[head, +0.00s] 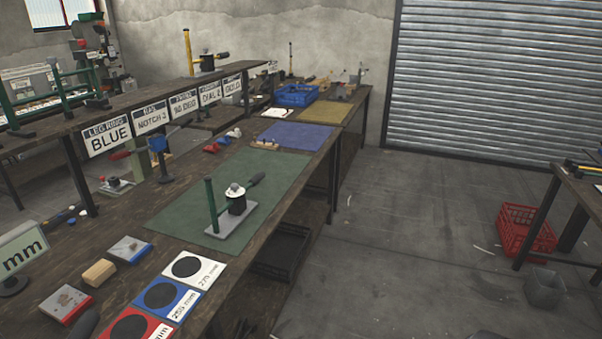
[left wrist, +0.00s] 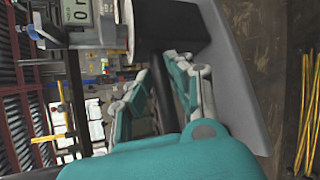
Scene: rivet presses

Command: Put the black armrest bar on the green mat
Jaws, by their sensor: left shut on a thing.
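The green mat (head: 185,213) lies on the long wooden bench in the head view. A small press with a grey base plate, a green post and a black handle (head: 257,179) stands on it. In the left wrist view my left gripper (left wrist: 165,82) has its teal and grey fingers shut on a long dark bar (left wrist: 180,84), which I take for the black armrest bar. Its far end is hard to make out against the dark background. My right gripper is in neither view.
Blue (head: 163,298), white (head: 193,269) and red cards with black discs lie at the mat's near side. A wooden block (head: 98,273) and small plates lie left of them. A blue mat (head: 290,136) and a blue crate (head: 297,95) are farther back. Open floor lies right of the bench.

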